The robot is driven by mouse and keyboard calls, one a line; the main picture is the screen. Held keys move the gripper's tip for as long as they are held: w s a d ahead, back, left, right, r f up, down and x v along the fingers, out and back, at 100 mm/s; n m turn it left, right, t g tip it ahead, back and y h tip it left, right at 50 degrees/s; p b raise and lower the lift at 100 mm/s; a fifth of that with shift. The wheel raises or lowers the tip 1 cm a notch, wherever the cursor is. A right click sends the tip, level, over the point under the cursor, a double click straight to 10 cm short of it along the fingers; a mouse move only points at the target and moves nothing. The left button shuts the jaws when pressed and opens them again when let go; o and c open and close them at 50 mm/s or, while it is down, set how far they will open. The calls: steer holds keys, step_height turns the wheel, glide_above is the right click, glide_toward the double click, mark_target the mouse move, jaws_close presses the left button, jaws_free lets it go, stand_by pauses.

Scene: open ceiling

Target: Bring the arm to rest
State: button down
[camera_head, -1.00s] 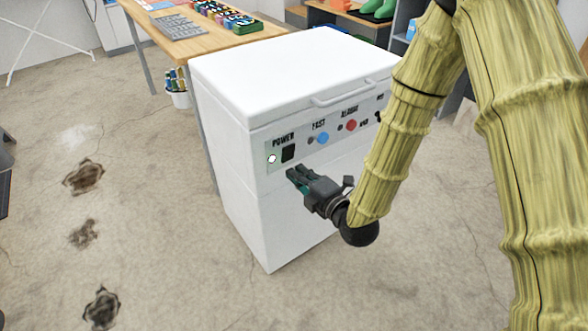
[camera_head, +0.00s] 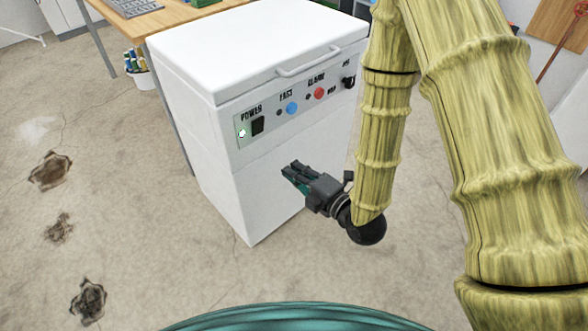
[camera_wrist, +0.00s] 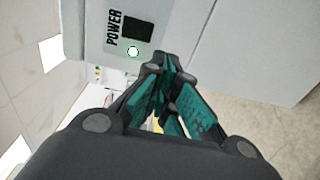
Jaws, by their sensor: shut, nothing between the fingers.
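My gripper (camera_head: 290,172) is shut and empty, with dark fingers and teal pads. In the head view it hangs in front of the white chest-like machine (camera_head: 215,190), below its control panel. The gripper also shows in the wrist view (camera_wrist: 165,68), with its fingertips pointing towards the machine's front. The panel carries a black POWER switch (camera_head: 257,125) and a small lit white-green light (camera_head: 242,133) beside it. In the wrist view the POWER switch (camera_wrist: 137,30) and the light (camera_wrist: 133,51) lie above the fingertips. My arm is bent down from the upper right.
A blue button (camera_head: 292,108), a red button (camera_head: 319,93) and a black knob (camera_head: 348,82) sit along the panel. A wooden table (camera_head: 165,17) stands behind the machine, with a white bucket (camera_head: 143,79) near its leg. The floor at left is open, with dark damaged patches.

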steer(key=s+d+f+m+g+h, duration=0.2)
steer(key=s+d+f+m, duration=0.15)
steer(key=f, duration=0.25)
steer(key=s+d+f+m+g+h, duration=0.1)
steer(key=s+d+f+m+h, duration=0.15)
steer(key=f+m, duration=0.35)
steer(key=s+d+f+m+g+h, duration=0.2)
steer(key=s+d+f+m, duration=0.15)
steer(key=f, duration=0.35)
steer(key=s+d+f+m+g+h, duration=0.2)
steer(key=s+d+f+m+g, duration=0.25)
steer(key=s+m, duration=0.4)
steer(key=s+d+f+m+g+h, duration=0.2)
steer(key=s+d+f+m+g, duration=0.3)
steer(key=s, duration=0.6)
step_height(320, 180, up, 23)
steer(key=t+p, duration=0.1)
steer(key=p, duration=2.3)
steer(key=shift+d+p, duration=0.3)
steer(key=shift+d, duration=0.05)
steer(key=shift+s+r, duration=0.1)
